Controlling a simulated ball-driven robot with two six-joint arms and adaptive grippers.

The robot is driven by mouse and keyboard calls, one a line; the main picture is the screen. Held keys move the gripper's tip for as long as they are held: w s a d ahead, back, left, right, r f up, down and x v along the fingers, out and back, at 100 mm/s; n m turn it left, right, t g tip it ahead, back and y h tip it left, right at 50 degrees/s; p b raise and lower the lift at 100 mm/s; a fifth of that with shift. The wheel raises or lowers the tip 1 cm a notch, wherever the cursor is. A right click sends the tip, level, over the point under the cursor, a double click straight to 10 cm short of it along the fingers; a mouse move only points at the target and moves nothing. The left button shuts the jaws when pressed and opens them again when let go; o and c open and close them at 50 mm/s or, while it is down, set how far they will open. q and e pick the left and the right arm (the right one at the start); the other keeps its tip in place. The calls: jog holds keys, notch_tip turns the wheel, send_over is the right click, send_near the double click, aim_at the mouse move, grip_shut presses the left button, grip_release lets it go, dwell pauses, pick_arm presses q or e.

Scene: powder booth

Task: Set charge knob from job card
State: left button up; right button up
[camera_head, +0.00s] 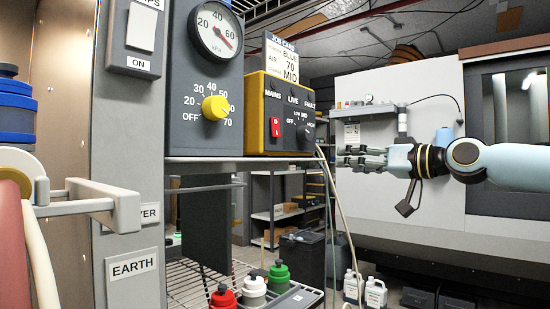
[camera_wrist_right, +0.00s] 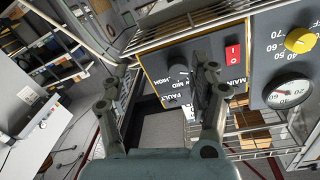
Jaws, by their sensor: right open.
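The job card (camera_head: 281,60) stands on the yellow-edged charge unit and reads powder blue, air 70, charge MID. The dark charge knob (camera_head: 307,131) is on that unit's front, with OFF, LOW, MID and HIGH around it. I cannot tell which mark it points to. My right gripper (camera_head: 350,157) is open and empty, apart from the knob and to its right. The right wrist view shows its two fingers (camera_wrist_right: 158,92) in front of the charge unit (camera_wrist_right: 152,72), which appears turned over. One finger covers part of the panel near the HIGH and MID marks.
A red mains switch (camera_head: 276,128) sits left of the knob. The air panel with a yellow knob (camera_head: 215,107) and gauge (camera_head: 216,29) is further left. Pale cables (camera_head: 335,195) hang below the unit's right side. Bottles (camera_head: 253,290) stand on the wire rack below.

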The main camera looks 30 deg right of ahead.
jog(key=n, duration=0.1)
send_near(309, 133)
notch_tip(309, 133, down, 3)
notch_tip(309, 133, up, 3)
jog(key=s, duration=0.2)
jog(key=shift+n, duration=0.4)
jog(key=p+x, duration=0.2)
jog(key=x, duration=0.1)
jog(key=p+x, duration=0.2)
jog(key=x, duration=0.1)
jog(key=p+x, duration=0.2)
jog(key=x, duration=0.1)
jog(key=shift+w+d+r, duration=0.1)
jog(key=shift+w+d, duration=0.2)
jog(key=shift+w, duration=0.1)
jog(key=shift+w+a+f+y, duration=0.2)
jog(key=shift+w+a+y, duration=0.1)
jog(key=shift+w, duration=0.35)
jog(key=shift+c, duration=0.4)
jog(key=c, duration=1.1)
